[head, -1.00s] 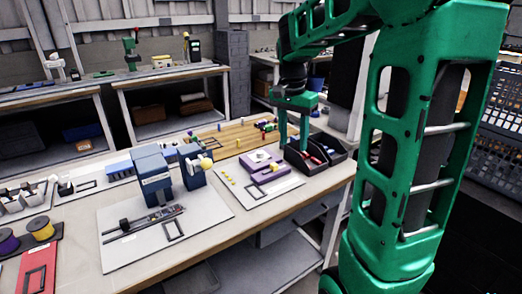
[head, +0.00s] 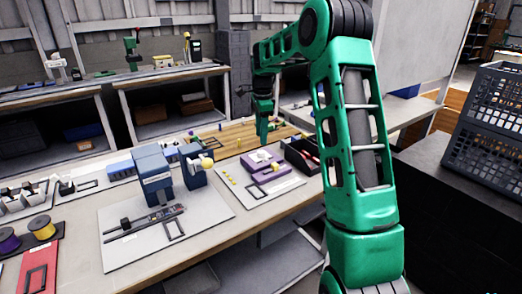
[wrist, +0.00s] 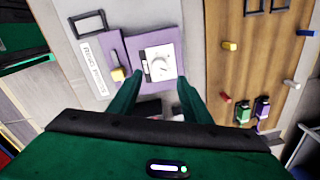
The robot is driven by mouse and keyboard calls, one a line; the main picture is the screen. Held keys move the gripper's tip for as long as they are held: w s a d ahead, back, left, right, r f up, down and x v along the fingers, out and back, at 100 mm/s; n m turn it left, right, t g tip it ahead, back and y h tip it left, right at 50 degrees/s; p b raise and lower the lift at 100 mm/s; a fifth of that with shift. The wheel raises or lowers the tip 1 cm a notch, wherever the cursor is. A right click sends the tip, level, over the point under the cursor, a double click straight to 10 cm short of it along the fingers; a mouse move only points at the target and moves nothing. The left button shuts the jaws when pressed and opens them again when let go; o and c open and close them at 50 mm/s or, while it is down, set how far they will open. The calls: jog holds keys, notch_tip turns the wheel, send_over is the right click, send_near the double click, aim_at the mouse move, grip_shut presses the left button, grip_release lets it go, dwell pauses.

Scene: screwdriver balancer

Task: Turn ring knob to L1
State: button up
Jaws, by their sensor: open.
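The purple device (head: 268,172) stands on a light mat on the bench. Its white dial plate (wrist: 168,52) carries a round pale knob (wrist: 159,65) in the wrist view; the marks around it are too small to read, so I cannot tell its setting. In the head view the plate (head: 262,156) lies on top of the device. My gripper (wrist: 160,80) is open and empty, its two fingertips spread to either side of the lower dial plate in that picture. In the head view my gripper (head: 262,138) hangs upright above and beside the device, apparently not touching it.
A yellow-tipped lever (wrist: 118,74) sits left of the dial plate in the wrist view. A black bin (head: 300,157) with tools stands right of the device. A wooden board (head: 235,140) with small coloured parts lies behind. A blue machine (head: 155,175) stands left.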

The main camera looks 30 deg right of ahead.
aim_at(261, 151)
notch_tip(261, 151, down, 7)
jog(key=shift+w+f, duration=0.1)
dwell(0.4)
jog(key=c, duration=1)
jog(key=shift+d, duration=0.2)
jog(key=shift+c, duration=0.2)
